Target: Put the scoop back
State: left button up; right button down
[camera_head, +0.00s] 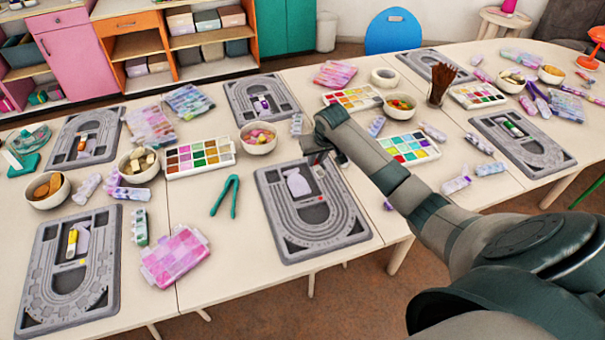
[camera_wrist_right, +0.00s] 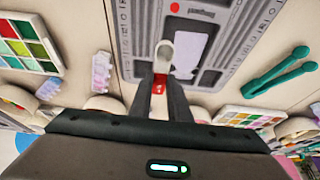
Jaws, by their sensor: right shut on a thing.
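The scoop, with a red handle and a pale rounded head (camera_wrist_right: 165,48), is held between the fingertips of my right gripper (camera_wrist_right: 160,88). In the head view my right gripper (camera_head: 318,157) is over the far edge of the middle grey bead board (camera_head: 290,245). The scoop's head points over the board (camera_wrist_right: 217,60), beside a pale lilac patch in its centre. Whether the scoop touches the board is unclear. In the head view the hand mostly hides the scoop. My left gripper is in neither view.
Teal tweezers (camera_head: 225,195) lie left of the board. A paint-coloured bead box (camera_head: 199,157) and a bowl of beads (camera_head: 259,138) stand behind it. Bare table lies around the tweezers.

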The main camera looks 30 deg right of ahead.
jog(key=a+f, duration=0.1)
jog(key=w+a+f, duration=0.1)
jog(key=a, duration=0.1)
jog(key=a+p, duration=0.1)
jog(key=shift+w+a+f, duration=0.2)
jog(key=shift+f, duration=0.2)
jog(key=shift+f, duration=0.1)
notch_tip(320, 180, down, 3)
jog(key=shift+r+p, duration=0.2)
jog(key=shift+p, duration=0.45)
jog(key=shift+f, duration=0.55)
jog(key=shift+f, duration=0.55)
jog(key=c, duration=1.7)
grip_release()
jog(key=shift+o, duration=0.2)
